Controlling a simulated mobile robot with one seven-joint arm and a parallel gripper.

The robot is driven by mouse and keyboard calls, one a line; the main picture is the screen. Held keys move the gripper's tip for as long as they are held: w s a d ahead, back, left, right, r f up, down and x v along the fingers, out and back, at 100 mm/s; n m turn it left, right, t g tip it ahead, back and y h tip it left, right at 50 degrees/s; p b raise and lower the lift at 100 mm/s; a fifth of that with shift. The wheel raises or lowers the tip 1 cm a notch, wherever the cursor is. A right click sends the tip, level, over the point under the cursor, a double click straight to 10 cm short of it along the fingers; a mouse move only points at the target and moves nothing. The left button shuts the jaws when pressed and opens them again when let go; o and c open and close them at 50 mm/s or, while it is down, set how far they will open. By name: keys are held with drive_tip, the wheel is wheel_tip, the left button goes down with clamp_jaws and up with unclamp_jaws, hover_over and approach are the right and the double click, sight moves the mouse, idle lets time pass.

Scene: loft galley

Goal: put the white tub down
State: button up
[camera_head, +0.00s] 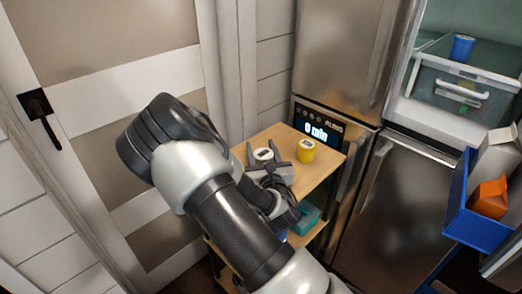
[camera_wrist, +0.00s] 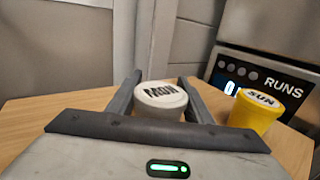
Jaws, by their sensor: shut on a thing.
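The white tub (camera_head: 264,154) has a round lid marked "MON" in the wrist view (camera_wrist: 160,97). My gripper (camera_head: 263,150) is shut on it, one finger on each side. The tub is upright over the light wooden top of a small cart (camera_head: 322,170). I cannot tell whether its base touches the wood, because my gripper body hides its lower part.
A yellow tub (camera_head: 305,150) marked "SUN" stands to the right on the same top, also in the wrist view (camera_wrist: 257,110). A dark display panel (camera_head: 318,128) is behind it. A teal item (camera_head: 308,217) sits lower down. A blue bin (camera_head: 470,222) holds an orange box (camera_head: 490,198).

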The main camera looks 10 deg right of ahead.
drive_tip(key=o, duration=1.2)
drive_tip(key=shift+o, duration=0.2)
drive_tip(key=shift+r, duration=0.15)
drive_tip(key=shift+s, duration=0.3)
drive_tip(key=s+p, duration=0.1)
drive_tip(key=s, duration=0.2)
drive_tip(key=s+p, duration=0.1)
drive_tip(key=s, duration=0.2)
drive_tip(key=s+p, duration=0.1)
drive_tip(key=s, duration=0.2)
drive_tip(key=shift+s+r, duration=0.25)
drive_tip(key=shift+s, duration=0.05)
drive_tip(key=shift+s+f+p, duration=0.2)
drive_tip(key=shift+s+p, duration=0.25)
drive_tip(key=shift+s+f+p, duration=0.2)
drive_tip(key=shift+s+p, duration=0.25)
